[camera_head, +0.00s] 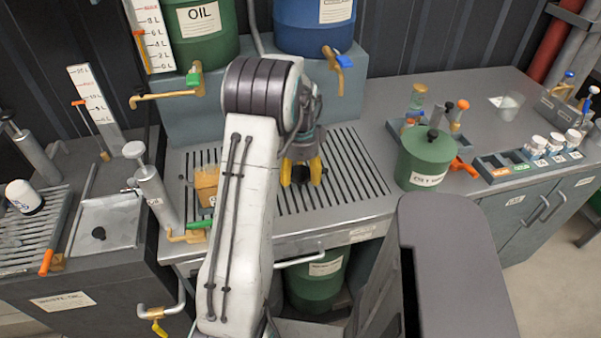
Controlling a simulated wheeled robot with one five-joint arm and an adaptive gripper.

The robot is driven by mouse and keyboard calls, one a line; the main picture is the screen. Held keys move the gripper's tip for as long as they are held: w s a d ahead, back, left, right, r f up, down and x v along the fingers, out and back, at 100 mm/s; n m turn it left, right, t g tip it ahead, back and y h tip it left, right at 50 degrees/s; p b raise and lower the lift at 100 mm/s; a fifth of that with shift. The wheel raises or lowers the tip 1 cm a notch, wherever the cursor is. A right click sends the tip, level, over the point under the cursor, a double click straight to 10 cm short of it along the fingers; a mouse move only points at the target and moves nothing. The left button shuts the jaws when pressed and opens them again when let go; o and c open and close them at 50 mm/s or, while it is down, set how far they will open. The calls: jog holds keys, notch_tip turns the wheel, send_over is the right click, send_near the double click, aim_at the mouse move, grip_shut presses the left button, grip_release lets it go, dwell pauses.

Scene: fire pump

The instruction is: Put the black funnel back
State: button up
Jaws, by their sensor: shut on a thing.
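My gripper (301,168) is over the slotted drain grate, its yellow fingers pointing down. It is shut on a dark thing, apparently the black funnel (301,177). Only a small part of that shows between the fingertips, and the rest is hidden by my gripper and arm. I cannot tell whether it touches the grate (352,168). No other black funnel can be made out clearly.
A tan container (206,184) and a pump (153,190) stand left of my arm. A green canister (427,160) stands at right, near a rack of small white-capped bottles (540,150). Green (203,30) and blue (313,25) drums with taps stand behind. The grate's right part is clear.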

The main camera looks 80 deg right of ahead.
aim_at(300, 174)
jog(key=shift+f, duration=0.15)
jog(key=o, duration=1.2)
jog(key=shift+c, duration=0.2)
notch_tip(300, 174, up, 12)
jog(key=b, duration=0.2)
jog(key=shift+r, duration=0.2)
dwell(0.4)
